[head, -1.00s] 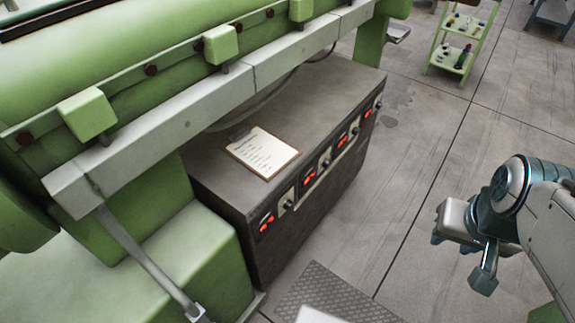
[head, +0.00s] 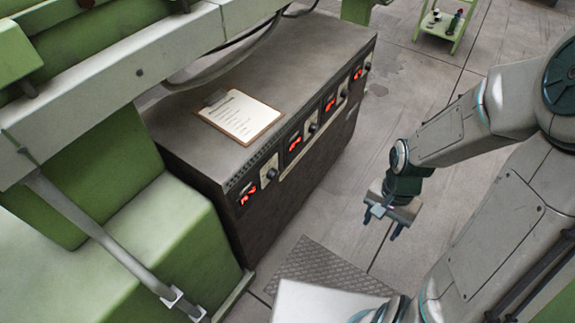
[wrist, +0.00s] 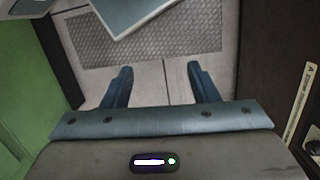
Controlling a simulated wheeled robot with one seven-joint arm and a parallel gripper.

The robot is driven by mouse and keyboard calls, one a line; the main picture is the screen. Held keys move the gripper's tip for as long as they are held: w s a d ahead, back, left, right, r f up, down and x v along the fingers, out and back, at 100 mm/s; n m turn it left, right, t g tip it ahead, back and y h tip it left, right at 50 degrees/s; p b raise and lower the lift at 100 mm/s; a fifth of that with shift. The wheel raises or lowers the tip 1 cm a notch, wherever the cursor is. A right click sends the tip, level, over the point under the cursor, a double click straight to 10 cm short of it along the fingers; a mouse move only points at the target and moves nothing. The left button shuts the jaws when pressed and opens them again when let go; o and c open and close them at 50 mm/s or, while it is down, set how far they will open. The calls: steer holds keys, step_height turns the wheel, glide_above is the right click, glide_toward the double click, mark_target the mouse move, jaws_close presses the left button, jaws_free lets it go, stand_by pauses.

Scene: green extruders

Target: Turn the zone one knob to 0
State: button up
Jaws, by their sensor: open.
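The dark control cabinet (head: 310,180) has a row of small knobs along the upper part of its front face. The nearest knob (head: 270,174) sits beside a red lit display (head: 247,195); more knobs (head: 312,127) follow toward the far end. The zone labels are too small to read, so I cannot tell which knob is zone one. My gripper (head: 382,224) hangs in front of the cabinet, apart from it, fingers down, open and empty. In the wrist view my gripper (wrist: 160,68) is over the floor, with a dark knob (wrist: 312,146) at the right edge.
A clipboard (head: 238,116) lies on the cabinet top. A green machine (head: 150,230) stands to the left. A textured floor mat (head: 318,268) lies in front of the cabinet. A green shelf cart (head: 443,25) stands at the back. Open floor lies right of the cabinet.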

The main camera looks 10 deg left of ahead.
steer(key=s+a+f+m+g+y+b, duration=0.1)
steer(key=a+f+y+b, duration=0.15)
steer(key=f, duration=0.45)
steer(key=s+a+f+m+y+b, duration=0.1)
steer(key=a+f+m+b, duration=0.15)
steer(key=f, duration=0.35)
steer(key=m+t+y+b, duration=0.9)
steer(key=m+y+b, duration=0.4)
steer(key=m+b, duration=0.1)
glide_toward(276, 177)
steer(key=b+x, duration=0.2)
steer(key=x, duration=0.6)
steer(key=shift+b, duration=0.35)
